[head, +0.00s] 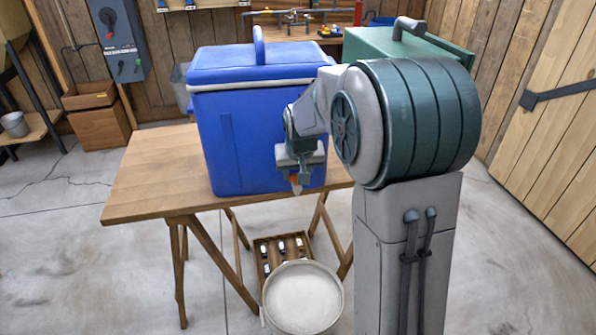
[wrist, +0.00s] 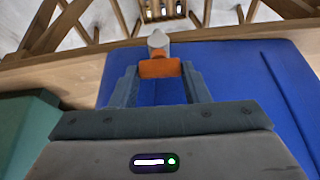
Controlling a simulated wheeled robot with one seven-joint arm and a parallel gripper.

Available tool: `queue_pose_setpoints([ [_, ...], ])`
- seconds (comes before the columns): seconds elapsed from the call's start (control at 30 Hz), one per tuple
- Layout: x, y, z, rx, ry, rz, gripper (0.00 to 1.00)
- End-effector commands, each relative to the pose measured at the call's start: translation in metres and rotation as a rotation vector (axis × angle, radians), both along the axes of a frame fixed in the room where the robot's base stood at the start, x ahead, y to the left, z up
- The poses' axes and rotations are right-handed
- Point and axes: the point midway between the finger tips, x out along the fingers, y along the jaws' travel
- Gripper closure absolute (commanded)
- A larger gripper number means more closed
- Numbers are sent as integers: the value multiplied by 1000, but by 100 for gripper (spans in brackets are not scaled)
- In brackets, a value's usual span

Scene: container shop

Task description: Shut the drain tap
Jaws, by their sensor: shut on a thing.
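A blue cooler (head: 235,135) with its lid closed stands on a wooden trestle table (head: 150,180). Its drain tap (head: 296,188) is on the front face, low down near the table's front edge. In the wrist view the tap has an orange handle (wrist: 160,68) and a pale grey spout (wrist: 158,40). My gripper (head: 297,174) is at the tap, in front of the cooler. In the wrist view my gripper (wrist: 160,76) has one finger on each side of the orange handle and is shut on it. The gripper hides part of the tap in the head view.
A pale round bucket (head: 303,298) stands on the floor below the tap, beside a wooden crate of small items (head: 270,253). A green box (head: 370,43) stands right of the cooler, partly behind my arm. The floor at left is clear.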

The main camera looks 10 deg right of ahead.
Motion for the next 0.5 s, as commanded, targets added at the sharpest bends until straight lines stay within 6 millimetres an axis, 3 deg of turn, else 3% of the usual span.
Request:
queue_pose_setpoints([
  [0.43,0,0,0,1,-1,-33,81],
  [0.47,0,0,0,2,-1,-33,50],
  [0.5,0,0,0,1,-1,-32,39],
])
